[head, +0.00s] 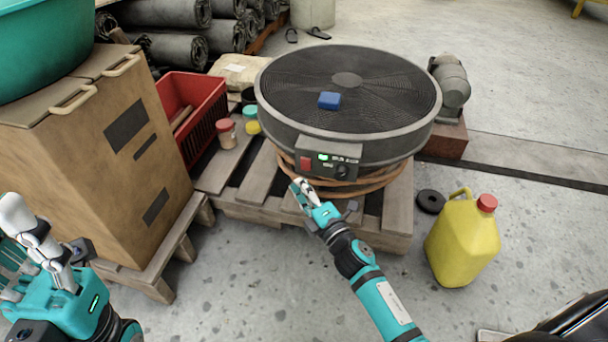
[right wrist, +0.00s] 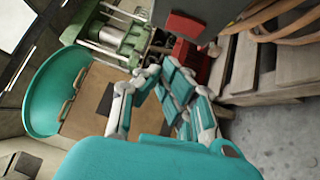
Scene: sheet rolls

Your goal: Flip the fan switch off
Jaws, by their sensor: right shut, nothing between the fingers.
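The big round fan (head: 345,85) lies flat, grille up, on a wooden pallet. Its grey control box (head: 330,156) faces me, with a red switch (head: 306,163), a lit green light (head: 323,157) and a dark knob (head: 342,171). My right gripper (head: 300,187) is shut and empty, just below the red switch; I cannot tell whether it touches the box. In the right wrist view the red switch (right wrist: 186,27) shows just beyond my right gripper (right wrist: 152,74). My left gripper (head: 22,222) is at the lower left, away from the fan; its fingers' opening is unclear.
A yellow jug (head: 463,240) and black ring (head: 431,201) stand right of the pallet (head: 265,212). A cardboard box (head: 95,165), red crate (head: 192,108) and small jars (head: 227,134) are on the left.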

